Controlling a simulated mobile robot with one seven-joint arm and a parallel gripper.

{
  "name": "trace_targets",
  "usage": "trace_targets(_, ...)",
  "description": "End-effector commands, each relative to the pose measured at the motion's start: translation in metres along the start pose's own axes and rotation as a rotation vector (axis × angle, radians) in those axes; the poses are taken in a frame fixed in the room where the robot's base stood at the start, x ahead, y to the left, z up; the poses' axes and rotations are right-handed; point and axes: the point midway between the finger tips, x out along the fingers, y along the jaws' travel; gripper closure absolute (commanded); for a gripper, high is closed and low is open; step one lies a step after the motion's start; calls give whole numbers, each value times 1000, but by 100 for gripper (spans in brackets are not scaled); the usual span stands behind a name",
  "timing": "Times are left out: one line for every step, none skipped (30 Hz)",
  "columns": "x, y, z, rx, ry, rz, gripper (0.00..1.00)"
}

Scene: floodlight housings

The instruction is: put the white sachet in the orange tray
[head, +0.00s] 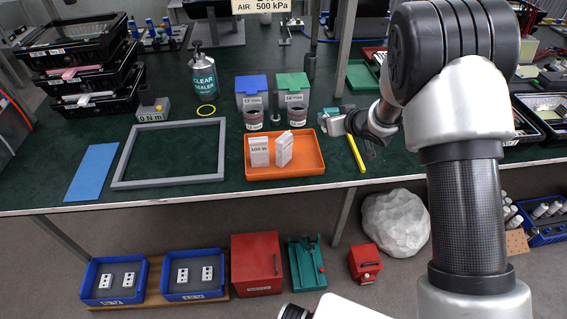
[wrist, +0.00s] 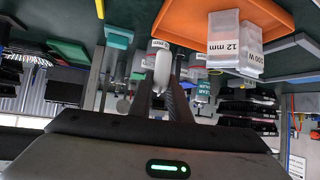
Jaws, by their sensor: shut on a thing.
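The orange tray (head: 290,175) lies on the green bench top near its front edge. It holds white boxes, one labelled 100 W (head: 259,151) and one beside it (head: 284,149). My gripper (head: 323,124) is just past the tray's back right corner in the head view. In the wrist view my gripper (wrist: 163,88) is shut on a small white thing, which looks like the white sachet (wrist: 162,68). The sachet is partly hidden by the fingers. The tray also shows in the wrist view (wrist: 185,22), with the box labelled 12 mm (wrist: 224,45) in it.
Two dark-red-and-grey tins (head: 297,116) stand behind the tray, with blue (head: 252,85) and green (head: 292,82) lidded bins behind them. A yellow strip (head: 356,153) lies to the tray's right. A grey frame (head: 123,165) lies to its left. The tray's right part is clear.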

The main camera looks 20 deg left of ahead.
Motion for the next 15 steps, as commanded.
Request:
trace_targets(18, -15, 7, -24, 0, -34, 100)
trace_targets(24, -22, 8, -35, 0, -51, 100)
trace_targets(30, -30, 9, -48, 0, -69, 100)
trace_targets(35, -35, 10, -56, 0, -80, 100)
trace_targets(38, -39, 11, -62, 0, -89, 100)
trace_targets(42, -43, 12, -68, 0, -99, 100)
trace_targets(44, -46, 14, -72, 0, -104, 100)
trace_targets(48, -47, 17, -74, -1, -109, 100)
trace_targets(52, -49, 23, -76, -2, -112, 100)
trace_targets(55, -50, 27, -78, -3, -114, 100)
trace_targets(59, -50, 33, -80, -4, -114, 100)
trace_targets(63, -50, 40, -79, -4, -114, 100)
trace_targets(66, -50, 44, -78, -4, -114, 100)
trace_targets(69, -50, 48, -78, -4, -113, 100)
trace_targets(73, -50, 53, -78, -2, -113, 100)
